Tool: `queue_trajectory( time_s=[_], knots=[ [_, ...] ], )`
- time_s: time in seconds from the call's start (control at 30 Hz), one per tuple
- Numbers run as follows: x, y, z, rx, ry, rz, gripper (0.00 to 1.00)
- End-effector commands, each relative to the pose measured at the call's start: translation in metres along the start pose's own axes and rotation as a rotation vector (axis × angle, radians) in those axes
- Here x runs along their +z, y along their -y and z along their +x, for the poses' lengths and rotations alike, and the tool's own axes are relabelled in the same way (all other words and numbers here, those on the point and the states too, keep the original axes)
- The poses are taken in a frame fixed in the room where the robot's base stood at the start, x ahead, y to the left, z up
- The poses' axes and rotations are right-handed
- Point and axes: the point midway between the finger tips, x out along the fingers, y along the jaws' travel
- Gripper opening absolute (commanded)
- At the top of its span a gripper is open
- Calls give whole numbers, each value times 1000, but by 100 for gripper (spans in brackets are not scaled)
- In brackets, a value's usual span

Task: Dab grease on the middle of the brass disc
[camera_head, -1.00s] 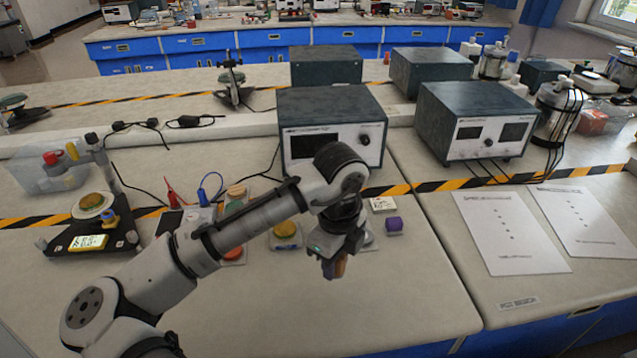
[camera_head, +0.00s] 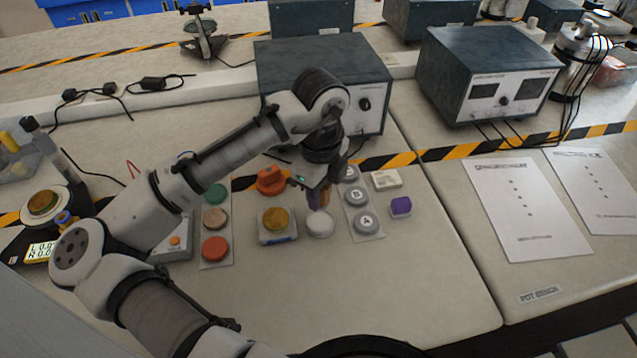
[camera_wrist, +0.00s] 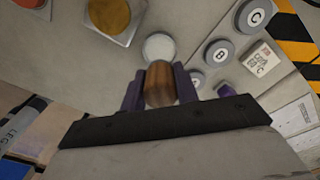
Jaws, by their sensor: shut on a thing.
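My gripper (camera_head: 318,188) is shut on a brown wooden handle (camera_head: 325,197), which also shows between the purple fingers in the wrist view (camera_wrist: 160,84). The handle's lower end is at or just above a round whitish pot (camera_head: 319,224); I cannot tell whether it touches. The pot shows just beyond the handle in the wrist view (camera_wrist: 159,47). A brass disc (camera_head: 276,219) lies on a small blue-edged pad left of the pot, also in the wrist view (camera_wrist: 109,15). Another brass-coloured disc (camera_head: 43,202) sits on the scale at far left.
Grey lettered round pieces (camera_head: 366,221) stand in a strip right of the pot, with a purple block (camera_head: 400,206) beyond. Left is a strip of coloured discs (camera_head: 215,248); an orange piece (camera_head: 271,180) is behind. A large instrument box (camera_head: 330,70) stands behind. The front bench is clear.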

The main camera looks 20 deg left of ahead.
Motion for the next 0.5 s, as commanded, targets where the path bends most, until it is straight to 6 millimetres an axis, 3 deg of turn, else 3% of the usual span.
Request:
queue_trajectory(
  time_s=[0.5],
  knots=[
    [0, 0, 52, 1, 2, 1, 12]
  ],
)
